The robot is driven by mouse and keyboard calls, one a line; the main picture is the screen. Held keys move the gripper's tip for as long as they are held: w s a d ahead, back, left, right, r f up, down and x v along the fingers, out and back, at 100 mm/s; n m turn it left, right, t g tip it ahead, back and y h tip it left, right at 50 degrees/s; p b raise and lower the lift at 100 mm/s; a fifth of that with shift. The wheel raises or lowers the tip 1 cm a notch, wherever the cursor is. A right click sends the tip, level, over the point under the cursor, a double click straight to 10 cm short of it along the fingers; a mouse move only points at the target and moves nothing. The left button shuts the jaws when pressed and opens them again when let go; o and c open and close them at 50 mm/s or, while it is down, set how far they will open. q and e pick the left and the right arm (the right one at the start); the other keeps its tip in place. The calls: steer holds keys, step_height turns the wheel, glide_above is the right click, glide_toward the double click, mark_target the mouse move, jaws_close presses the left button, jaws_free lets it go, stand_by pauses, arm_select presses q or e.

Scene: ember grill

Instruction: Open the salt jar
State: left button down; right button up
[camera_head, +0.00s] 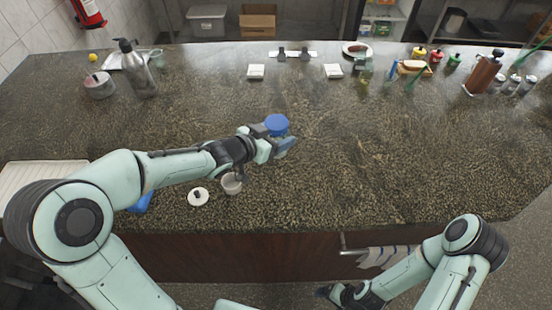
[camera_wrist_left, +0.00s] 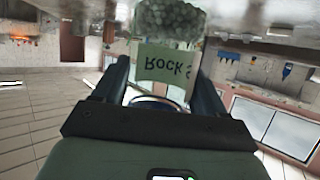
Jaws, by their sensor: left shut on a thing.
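My left gripper (camera_head: 284,146) is shut on a jar with a blue lid (camera_head: 277,124), above the middle of the counter. In the left wrist view, the salt jar (camera_wrist_left: 166,62) sits between the two fingers. It has a pale label reading "Rock", upside down in that picture, and grey-green grains inside. The blue lid is on top in the head view, and most of the jar's body is hidden there by the gripper. My right gripper (camera_head: 333,293) is low, in front of the counter, dark and small. Its jaws cannot be made out.
A small open cup (camera_head: 232,183) and a round white lid with a dark knob (camera_head: 198,196) lie below my left forearm. A lidded pot (camera_head: 99,86) and a metal bottle (camera_head: 136,70) stand at the back left. Bottles and a pepper mill (camera_head: 484,72) stand back right. The counter's right middle is clear.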

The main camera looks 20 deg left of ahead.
arm_select(q)
step_height(320, 180, down, 6)
steer(key=shift+s+b, duration=0.15)
steer(key=shift+b, duration=0.55)
steer(key=shift+s+f, duration=0.1)
steer(key=shift+s, duration=0.05)
steer(key=f, duration=0.3)
steer(key=shift+w+f+b, duration=0.35)
steer(key=shift+f, duration=0.3)
steer(key=shift+s, duration=0.15)
arm_select(e)
steer(key=shift+g, duration=0.3)
steer(key=s+f, duration=0.3)
steer(key=s, duration=0.1)
steer(key=shift+f, duration=0.3)
